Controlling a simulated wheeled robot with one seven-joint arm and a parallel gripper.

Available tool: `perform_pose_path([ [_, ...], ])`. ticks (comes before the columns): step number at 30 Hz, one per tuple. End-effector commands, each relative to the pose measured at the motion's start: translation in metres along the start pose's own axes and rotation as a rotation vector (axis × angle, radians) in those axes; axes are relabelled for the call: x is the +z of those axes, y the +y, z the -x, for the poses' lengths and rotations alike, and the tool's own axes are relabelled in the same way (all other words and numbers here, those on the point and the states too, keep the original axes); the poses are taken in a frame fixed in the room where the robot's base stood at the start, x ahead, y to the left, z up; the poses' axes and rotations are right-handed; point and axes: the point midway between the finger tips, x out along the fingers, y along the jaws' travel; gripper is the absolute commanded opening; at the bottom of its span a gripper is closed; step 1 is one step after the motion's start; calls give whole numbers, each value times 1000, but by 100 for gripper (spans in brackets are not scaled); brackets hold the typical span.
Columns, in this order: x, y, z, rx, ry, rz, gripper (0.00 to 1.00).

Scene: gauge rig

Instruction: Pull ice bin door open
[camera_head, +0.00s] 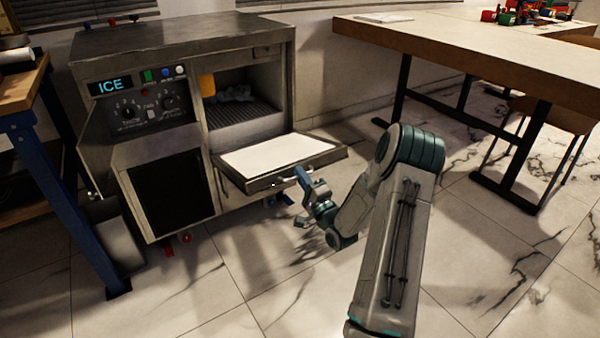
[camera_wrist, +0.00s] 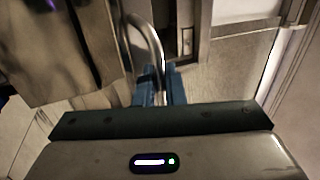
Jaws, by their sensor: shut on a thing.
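The ice bin door (camera_head: 275,158) on the grey ice machine (camera_head: 180,110) is swung down and lies nearly level, its white inner face up. My gripper (camera_head: 303,180) is at the door's front edge. In the wrist view, my gripper's blue fingers (camera_wrist: 158,90) are closed around the curved metal door handle (camera_wrist: 148,42). The fingertips are partly hidden behind the gripper body.
A blue-legged workbench (camera_head: 50,170) stands left of the machine, with a grey bin (camera_head: 115,232) between them. A wooden table (camera_head: 480,45) and a chair (camera_head: 555,118) stand at the right. The tiled floor (camera_head: 270,290) in front is clear apart from my arm.

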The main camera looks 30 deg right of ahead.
Motion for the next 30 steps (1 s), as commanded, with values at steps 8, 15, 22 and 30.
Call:
perform_pose_path([
  [8, 0, 5, 1, -8, 0, -1, 0],
  [15, 0, 5, 1, -7, 0, -1, 12],
  [22, -1, 5, 1, -7, 1, -1, 27],
  [30, -2, 4, 8, -6, 3, 0, 27],
])
